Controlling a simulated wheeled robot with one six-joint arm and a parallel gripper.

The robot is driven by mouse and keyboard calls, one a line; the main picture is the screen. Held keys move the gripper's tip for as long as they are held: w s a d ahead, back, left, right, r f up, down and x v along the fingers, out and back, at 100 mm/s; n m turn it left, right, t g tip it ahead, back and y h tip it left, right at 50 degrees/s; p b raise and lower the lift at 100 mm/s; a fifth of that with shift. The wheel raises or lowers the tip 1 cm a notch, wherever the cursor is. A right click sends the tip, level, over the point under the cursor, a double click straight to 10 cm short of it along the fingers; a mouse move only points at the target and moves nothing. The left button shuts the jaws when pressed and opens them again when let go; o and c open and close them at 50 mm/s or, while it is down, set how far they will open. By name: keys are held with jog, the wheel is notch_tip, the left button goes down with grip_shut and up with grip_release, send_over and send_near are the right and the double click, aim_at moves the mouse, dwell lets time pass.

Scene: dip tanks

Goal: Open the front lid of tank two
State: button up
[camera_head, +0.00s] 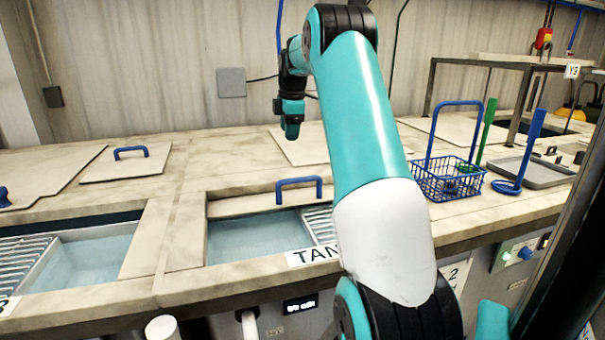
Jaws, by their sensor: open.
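A tank (255,238) with pale blue liquid is at the middle front of the bench. My arm rises in front of the bench and hides the right side of the tank and lid. My wrist is above the bench, behind the lid handle and apart from it. My gripper's fingers are hidden.
Another uncovered tank (95,262) with a metal grate is at the left. A lid (125,162) with a blue handle lies behind it. A blue wire basket (447,180), a blue-handled tool (523,150) and a grey tray (540,172) stand at the right. A dark post crosses the right edge.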

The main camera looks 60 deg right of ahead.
jog(key=s+d+f, duration=0.1)
jog(key=s+d, duration=0.1)
jog(key=d, duration=0.3)
jog(key=f+p, duration=0.1)
jog(key=f, duration=0.4)
jog(key=w+d+f+p, duration=0.1)
jog(key=f+p, duration=0.1)
jog(key=f, duration=0.4)
jog(key=w+d+f+p, duration=0.1)
jog(key=f+p, duration=0.1)
jog(key=f, duration=0.3)
jog(key=shift+w+f, duration=0.15)
jog(key=shift+f, duration=0.05)
jog(key=shift+c, duration=0.4)
